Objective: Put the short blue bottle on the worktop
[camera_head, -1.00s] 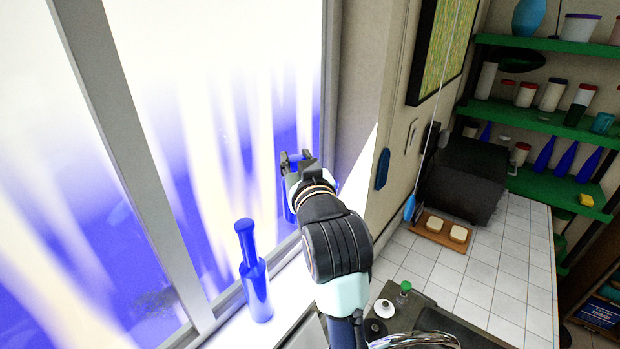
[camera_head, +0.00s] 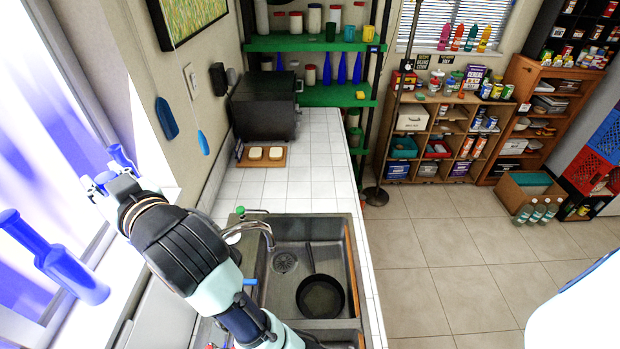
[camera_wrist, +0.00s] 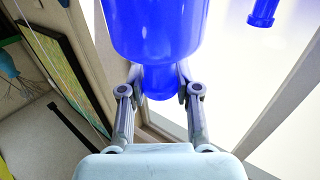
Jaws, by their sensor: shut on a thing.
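A blue bottle (camera_head: 121,157) is at my gripper (camera_head: 97,184), on the window side at the left of the head view. In the wrist view my gripper (camera_wrist: 158,82) is shut on the narrow part of this blue bottle (camera_wrist: 155,28), and its wider part fills the top of the picture. The head view hides most of the bottle behind my gripper, so I cannot tell whether it touches the sill. The white tiled worktop (camera_head: 315,184) runs along the wall, right of my arm.
A taller blue bottle (camera_head: 62,268) stands on the windowsill near my arm. A sink (camera_head: 283,231) with a black pan (camera_head: 320,296) and a tap (camera_head: 258,226) adjoin the worktop. A wooden board (camera_head: 262,163) and black oven (camera_head: 263,104) are farther back; bare tiles lie beside them.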

